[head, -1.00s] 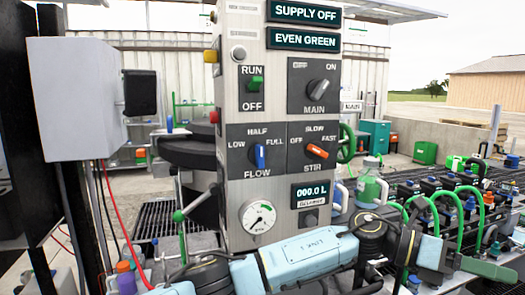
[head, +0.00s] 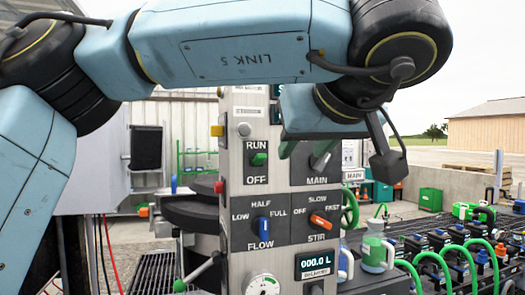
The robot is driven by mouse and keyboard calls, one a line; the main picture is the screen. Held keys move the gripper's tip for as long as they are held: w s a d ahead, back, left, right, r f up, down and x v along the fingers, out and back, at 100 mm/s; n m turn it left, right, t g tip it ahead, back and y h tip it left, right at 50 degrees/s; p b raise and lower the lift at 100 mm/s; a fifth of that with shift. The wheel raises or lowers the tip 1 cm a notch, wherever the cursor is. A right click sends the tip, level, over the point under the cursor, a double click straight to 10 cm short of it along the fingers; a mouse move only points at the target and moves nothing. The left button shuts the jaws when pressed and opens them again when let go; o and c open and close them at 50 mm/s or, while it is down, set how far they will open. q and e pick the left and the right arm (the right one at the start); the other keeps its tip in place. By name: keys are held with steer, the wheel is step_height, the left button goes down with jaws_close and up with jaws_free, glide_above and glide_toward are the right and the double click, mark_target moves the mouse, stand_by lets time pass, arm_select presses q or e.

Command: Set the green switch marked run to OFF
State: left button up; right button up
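The green switch (head: 259,159) is a small rocker or lever on a black plate marked RUN above and OFF below, on the grey panel (head: 236,210). It appears tipped up toward RUN. My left arm crosses the top of the head view and bends down. My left gripper (head: 305,149) hangs right of the switch, in front of the MAIN knob's plate. Its two dark green fingers look spread apart with nothing between them. It does not visibly touch the switch. The arm hides the panel's upper displays. My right gripper is out of view.
The MAIN knob (head: 320,161) is partly covered by my gripper. Below are the blue FLOW lever (head: 262,228), orange STIR lever (head: 320,221) and a gauge (head: 262,286). A red button (head: 219,187) sits at the panel's left edge. A green-and-white jug (head: 374,250) stands to the right.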

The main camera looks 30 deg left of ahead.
mark_target(262, 154)
arm_select(q)
steer(key=shift+n+y, duration=0.3)
steer(key=shift+y, duration=0.6)
steer(key=w+a, duration=0.2)
steer(key=a, duration=0.2)
steer(key=w+a+f+p, duration=0.1)
steer(key=w+a, duration=0.1)
steer(key=a, duration=0.1)
steer(key=w+a+f+p, duration=0.1)
steer(key=w+a, duration=0.1)
steer(key=a, duration=0.2)
steer(key=shift+w+a+f, duration=0.1)
steer(key=shift+w+a, duration=0.1)
steer(key=shift+a, duration=0.1)
jaws_close()
